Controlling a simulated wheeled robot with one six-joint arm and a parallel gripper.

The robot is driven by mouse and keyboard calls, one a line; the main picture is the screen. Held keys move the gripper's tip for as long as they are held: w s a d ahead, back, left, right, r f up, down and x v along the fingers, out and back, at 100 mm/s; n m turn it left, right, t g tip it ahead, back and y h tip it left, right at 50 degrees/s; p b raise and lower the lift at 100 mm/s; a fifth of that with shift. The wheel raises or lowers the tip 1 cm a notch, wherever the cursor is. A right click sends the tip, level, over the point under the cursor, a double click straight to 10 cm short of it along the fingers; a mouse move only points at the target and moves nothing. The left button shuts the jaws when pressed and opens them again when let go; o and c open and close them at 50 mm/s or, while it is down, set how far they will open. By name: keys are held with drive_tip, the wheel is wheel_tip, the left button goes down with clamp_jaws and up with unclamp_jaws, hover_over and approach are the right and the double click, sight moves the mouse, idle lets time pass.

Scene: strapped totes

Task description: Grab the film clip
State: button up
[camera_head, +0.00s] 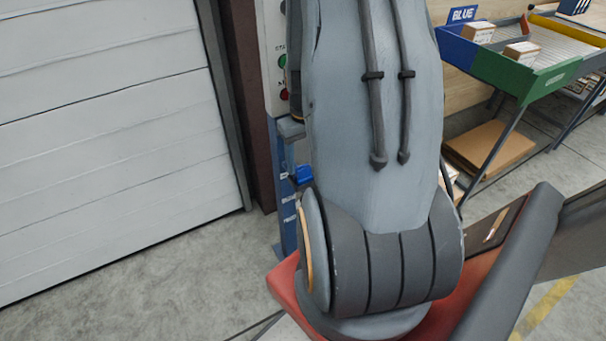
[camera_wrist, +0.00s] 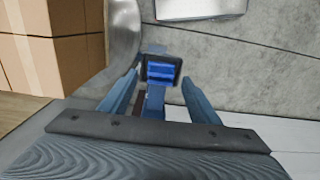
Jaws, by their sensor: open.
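The film clip (camera_wrist: 161,73) appears to be the blue piece with a dark surround in the wrist view, in front of a blue post. My gripper (camera_wrist: 160,78) is open, with one blue-grey finger on each side of it. A gap shows between the clip and each finger; I cannot tell how far in depth the clip is from the fingertips. In the head view a small blue piece (camera_head: 304,174) on the blue post (camera_head: 286,205) may be the same clip. My arm hides my gripper there.
Stacked cardboard boxes (camera_wrist: 80,55) stand at the left of the wrist view. In the head view, a control box (camera_head: 274,60) tops the post, a roller door (camera_head: 110,130) is at left, and a sorting table (camera_head: 525,82) is at right. Concrete floor is open at lower left.

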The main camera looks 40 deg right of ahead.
sight(303, 167)
drive_tip(key=shift+w+f+p, duration=0.1)
drive_tip(key=shift+f+p, duration=0.25)
drive_tip(key=shift+f, duration=1.4)
drive_tip(key=c, duration=1.1)
drive_tip(key=shift+c, duration=0.2)
drive_tip(key=shift+r, duration=0.15)
